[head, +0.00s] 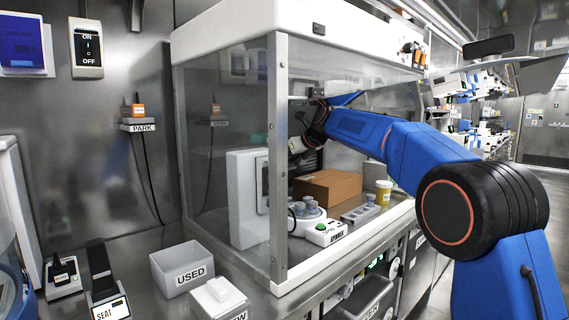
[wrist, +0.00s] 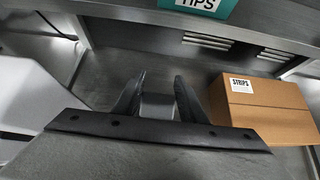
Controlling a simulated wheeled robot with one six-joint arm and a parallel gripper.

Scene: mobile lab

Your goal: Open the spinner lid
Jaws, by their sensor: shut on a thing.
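The spinner (head: 325,232) is a small white device with a green button and a name label, inside the glass-sided hood in the head view. Several pale grey round pieces (head: 305,208) show at its left; I cannot tell whether any is its lid. My gripper (wrist: 160,98) is shut on a grey block-like piece (wrist: 158,107) in the wrist view; I cannot tell whether it is the lid. In the head view my arm reaches into the hood, with the wrist above and behind the spinner. The fingertips cannot be made out there. The spinner is not recognisable in the wrist view.
A cardboard box (head: 327,188) marked STRIPS (wrist: 262,108) stands behind the spinner. A grey rack (head: 361,213) and a yellow cup (head: 384,192) are to its right. A tall white unit (head: 246,200) is at left. A USED bin (head: 182,268) stands outside the hood.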

